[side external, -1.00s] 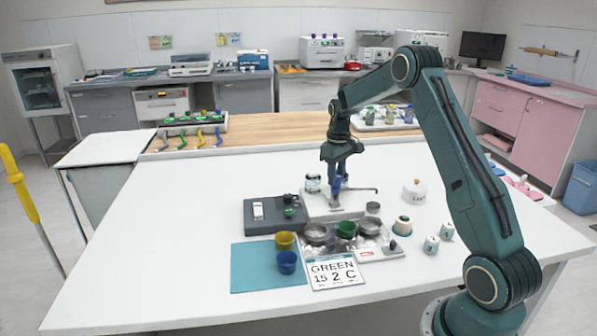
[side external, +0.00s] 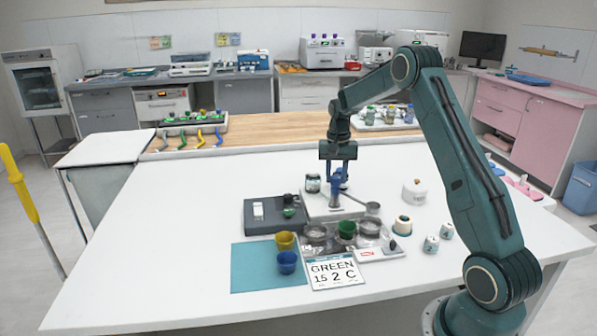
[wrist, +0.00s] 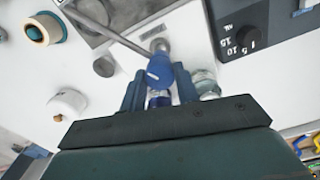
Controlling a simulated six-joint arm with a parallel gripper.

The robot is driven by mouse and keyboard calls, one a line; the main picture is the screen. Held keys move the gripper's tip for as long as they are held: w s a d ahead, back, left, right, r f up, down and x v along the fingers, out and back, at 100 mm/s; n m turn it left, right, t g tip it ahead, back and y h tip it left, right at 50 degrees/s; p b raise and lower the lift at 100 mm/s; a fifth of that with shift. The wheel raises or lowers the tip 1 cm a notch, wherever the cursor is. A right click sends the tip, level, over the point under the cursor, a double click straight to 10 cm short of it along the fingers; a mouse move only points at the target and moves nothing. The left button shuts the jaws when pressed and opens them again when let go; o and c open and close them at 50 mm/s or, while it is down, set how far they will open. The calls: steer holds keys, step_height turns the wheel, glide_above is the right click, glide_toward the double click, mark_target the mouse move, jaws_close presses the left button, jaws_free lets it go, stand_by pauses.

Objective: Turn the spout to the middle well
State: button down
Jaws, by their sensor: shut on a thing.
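My gripper (side external: 337,180) points down over the white block at the table's middle. Its fingers are shut on the blue spout fitting, which shows between them in the wrist view (wrist: 160,72). The thin grey spout (wrist: 105,28) reaches from the fitting to the upper left in the wrist view. In the side view the spout (side external: 359,199) slants right and toward the camera, its end near a small grey cup (side external: 373,207). The wells stand in a row in front: a left grey bowl (side external: 315,233), a middle one with a green cup (side external: 347,229), and a right grey bowl (side external: 369,228).
A dark device with a knob (side external: 262,215) stands left, a glass jar (side external: 312,183) behind it. Yellow (side external: 285,241) and blue (side external: 287,262) cups are by a teal mat (side external: 250,275). A sign (side external: 335,275) lies in front. A white lidded jar (side external: 414,191) stands right.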

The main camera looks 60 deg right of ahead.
steer(key=m, duration=0.6)
stand_by(0.4)
steer(key=shift+r, duration=0.1)
steer(key=c, duration=1)
jaws_free()
steer(key=shift+c, duration=0.2)
step_height(320, 180, up, 14)
